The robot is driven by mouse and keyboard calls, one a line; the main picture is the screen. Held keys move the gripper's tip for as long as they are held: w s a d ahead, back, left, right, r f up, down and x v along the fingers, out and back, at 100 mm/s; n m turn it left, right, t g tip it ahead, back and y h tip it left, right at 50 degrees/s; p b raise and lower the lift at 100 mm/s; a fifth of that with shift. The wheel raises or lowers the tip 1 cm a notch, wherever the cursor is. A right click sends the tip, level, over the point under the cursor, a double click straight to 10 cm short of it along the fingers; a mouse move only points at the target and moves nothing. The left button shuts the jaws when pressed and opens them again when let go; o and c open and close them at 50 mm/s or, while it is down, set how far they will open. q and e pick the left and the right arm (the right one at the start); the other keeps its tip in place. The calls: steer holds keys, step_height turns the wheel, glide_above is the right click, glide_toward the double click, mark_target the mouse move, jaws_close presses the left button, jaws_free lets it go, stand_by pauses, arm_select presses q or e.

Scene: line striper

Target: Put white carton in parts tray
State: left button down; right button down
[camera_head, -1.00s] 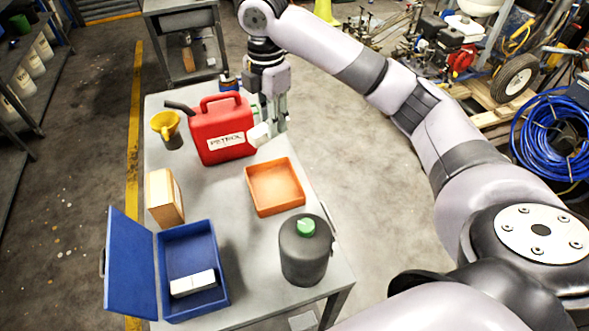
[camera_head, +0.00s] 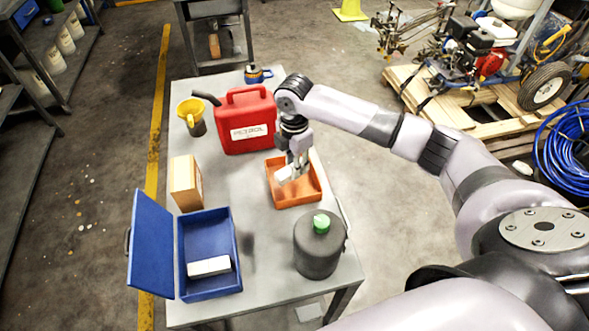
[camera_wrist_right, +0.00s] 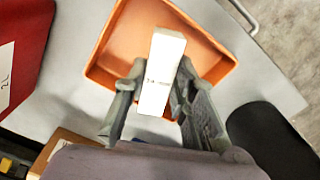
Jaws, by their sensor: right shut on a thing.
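A white carton (camera_wrist_right: 160,75) is between the fingers of my right gripper (camera_wrist_right: 158,98) in the right wrist view. In the head view my right gripper (camera_head: 294,165) points down over the orange parts tray (camera_head: 299,202), shut on this carton (camera_head: 287,174). The tray also shows in the right wrist view (camera_wrist_right: 125,30), with the carton over its inside. I cannot tell whether the carton touches the tray floor. My left gripper is not in view.
A red petrol can (camera_head: 247,112) stands behind the tray, and a dark bottle with a green cap (camera_head: 318,250) in front. An open blue box (camera_head: 211,290) holds another white block (camera_head: 209,267). A cardboard box (camera_head: 186,184) and yellow funnel (camera_head: 190,110) stand at left.

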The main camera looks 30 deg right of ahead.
steer(key=shift+f, duration=1.65)
steer(key=shift+f, duration=0.1)
steer(key=c, duration=1.3)
jaws_free()
steer(key=shift+c, duration=0.2)
step_height(320, 180, up, 12)
steer(key=shift+r+b, duration=0.15)
steer(key=shift+b, duration=0.65)
